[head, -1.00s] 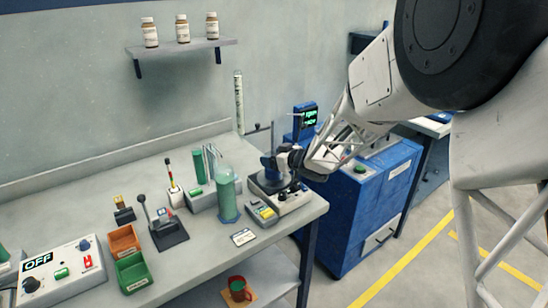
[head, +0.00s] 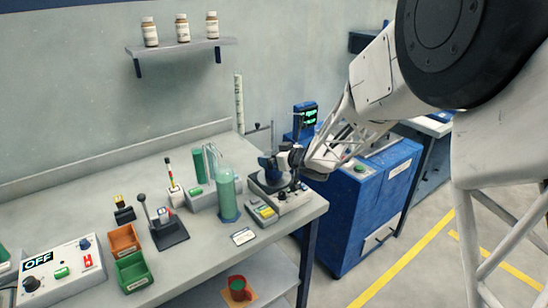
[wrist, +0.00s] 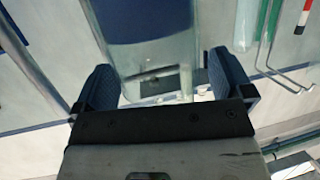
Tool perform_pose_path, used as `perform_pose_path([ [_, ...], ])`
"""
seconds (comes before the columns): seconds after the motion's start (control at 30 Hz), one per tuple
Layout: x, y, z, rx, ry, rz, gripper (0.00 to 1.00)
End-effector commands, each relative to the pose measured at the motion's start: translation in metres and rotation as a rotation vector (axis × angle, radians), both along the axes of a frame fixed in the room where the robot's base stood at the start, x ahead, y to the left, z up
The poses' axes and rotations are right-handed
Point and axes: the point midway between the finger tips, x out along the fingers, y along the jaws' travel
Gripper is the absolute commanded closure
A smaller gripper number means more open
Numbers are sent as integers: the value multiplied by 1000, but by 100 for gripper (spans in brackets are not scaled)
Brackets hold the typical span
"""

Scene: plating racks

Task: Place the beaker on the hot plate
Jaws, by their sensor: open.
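The hot plate (head: 290,201) is the grey unit with knobs at the right end of the bench, with a metal rod behind it. My gripper (head: 280,160) is low over the hot plate, its fingers pointing left. In the wrist view its two blue-padded fingers (wrist: 163,85) are spread apart. A clear glass vessel with blue content, apparently the beaker (wrist: 150,25), shows between and beyond the fingertips. In the head view the beaker is hard to separate from the dark gripper; whether it rests fully on the plate is hidden.
A green-filled cylinder (head: 227,196) stands just left of the hot plate. A blue cabinet (head: 352,215) stands right of the bench. Green and orange bins (head: 132,272) and a control box reading OFF (head: 60,275) are at the left.

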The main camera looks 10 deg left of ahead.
Motion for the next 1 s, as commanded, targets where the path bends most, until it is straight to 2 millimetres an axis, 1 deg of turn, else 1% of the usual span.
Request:
perform_pose_path([
  [0.27,-14,-22,8,0,0,-2,2],
  [0.7,-50,-77,28,0,0,-2,2],
  [0.8,-56,-85,31,0,0,-2,2],
  [1.0,-62,-94,34,-1,0,-1,2],
])
